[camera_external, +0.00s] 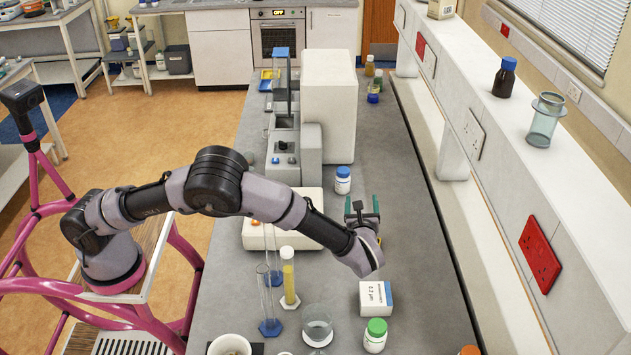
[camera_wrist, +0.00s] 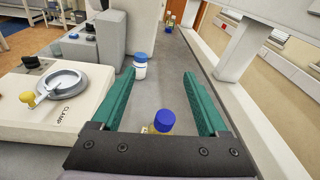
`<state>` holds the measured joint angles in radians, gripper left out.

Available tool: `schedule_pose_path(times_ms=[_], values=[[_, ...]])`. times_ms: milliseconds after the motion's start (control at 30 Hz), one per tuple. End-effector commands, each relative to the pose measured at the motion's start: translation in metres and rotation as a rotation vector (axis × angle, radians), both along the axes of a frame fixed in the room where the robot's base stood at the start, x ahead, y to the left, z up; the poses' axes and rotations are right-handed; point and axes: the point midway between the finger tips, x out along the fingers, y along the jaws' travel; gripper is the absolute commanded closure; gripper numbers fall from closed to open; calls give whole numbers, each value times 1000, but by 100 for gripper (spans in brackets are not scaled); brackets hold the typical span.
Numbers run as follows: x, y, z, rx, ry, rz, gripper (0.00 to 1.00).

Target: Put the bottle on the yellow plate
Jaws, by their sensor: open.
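My gripper (camera_external: 362,204) is open above the grey bench, its two green fingers pointing toward the far end. In the wrist view, a small bottle with a blue cap and yellowish body (camera_wrist: 162,122) shows between the fingers near the palm. I cannot tell its exact height relative to them, and its lower part is hidden by the gripper. A white bottle with a blue cap (camera_external: 343,180) stands farther along the bench; it also shows in the wrist view (camera_wrist: 140,67). A yellow flat piece (camera_external: 265,86) lies at the bench's far left; I cannot tell whether it is the plate.
A white and grey instrument (camera_external: 328,95) fills the bench's left side. Small bottles (camera_external: 374,90) stand beyond it. A white box (camera_external: 376,298), a green-capped jar (camera_external: 375,335) and glass cylinders (camera_external: 268,300) stand at the near end. A raised shelf (camera_external: 480,95) runs along the right.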

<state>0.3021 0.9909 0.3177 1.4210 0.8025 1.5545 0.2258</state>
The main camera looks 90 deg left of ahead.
Motion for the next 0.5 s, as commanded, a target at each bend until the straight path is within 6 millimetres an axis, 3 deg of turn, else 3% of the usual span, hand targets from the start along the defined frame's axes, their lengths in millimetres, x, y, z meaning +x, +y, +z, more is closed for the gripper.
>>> schedule_pose_path(times_ms=[33, 100, 267, 500], values=[[-14, 6, 24, -65, -50, 33, 23], [-36, 11, 47, -166, -119, 79, 23], [-91, 13, 94, -390, -280, 176, 23], [-181, -4, 152, -704, -527, 289, 23]])
